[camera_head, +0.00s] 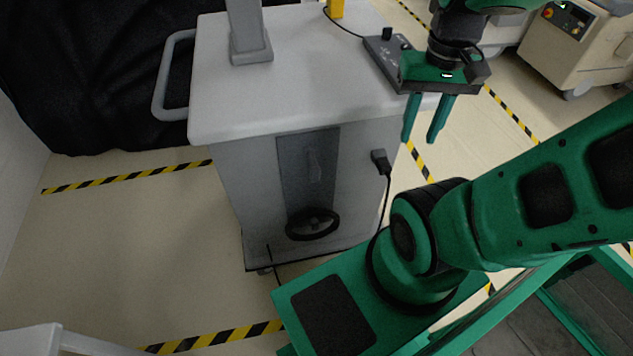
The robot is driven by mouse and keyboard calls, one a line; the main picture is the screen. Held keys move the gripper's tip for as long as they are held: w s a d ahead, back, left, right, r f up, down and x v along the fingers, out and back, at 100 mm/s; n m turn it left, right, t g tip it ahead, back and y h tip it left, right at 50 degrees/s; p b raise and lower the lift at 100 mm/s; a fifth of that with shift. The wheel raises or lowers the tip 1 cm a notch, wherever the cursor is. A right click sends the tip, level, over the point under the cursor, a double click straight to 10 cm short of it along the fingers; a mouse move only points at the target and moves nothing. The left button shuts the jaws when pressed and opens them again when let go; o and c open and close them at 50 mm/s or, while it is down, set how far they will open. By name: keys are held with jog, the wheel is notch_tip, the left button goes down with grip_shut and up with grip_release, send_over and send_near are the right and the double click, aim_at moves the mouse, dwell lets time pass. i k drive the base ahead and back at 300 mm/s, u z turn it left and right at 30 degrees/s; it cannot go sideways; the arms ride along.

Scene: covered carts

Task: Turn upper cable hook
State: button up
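A pale cart (225,170) with a white top stands in the middle. On its front, a darker grey panel (293,160) carries a slim upright grey piece (315,166), which looks like the upper cable hook; its exact turn is hard to tell. Below it is a dark round ring-like piece (313,225). My gripper (420,139) points down beside the cart's right front corner, to the right of the panel and apart from the hook. Its two green fingers are spread with nothing seen between them.
A black plug (380,160) with a hanging cable is on the cart's front right. A grey control box (385,55) lies on the cart top near my gripper. A grey side handle (168,85) sticks out left. Floor at left is clear. Another cart (575,50) stands back right.

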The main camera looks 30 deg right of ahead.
aim_at(310, 152)
jog(key=k, duration=0.35)
jog(key=u, duration=1.5)
jog(key=k, duration=1.85)
jog(key=z, duration=0.9)
jog(key=i, duration=1.05)
jog(key=u, duration=0.1)
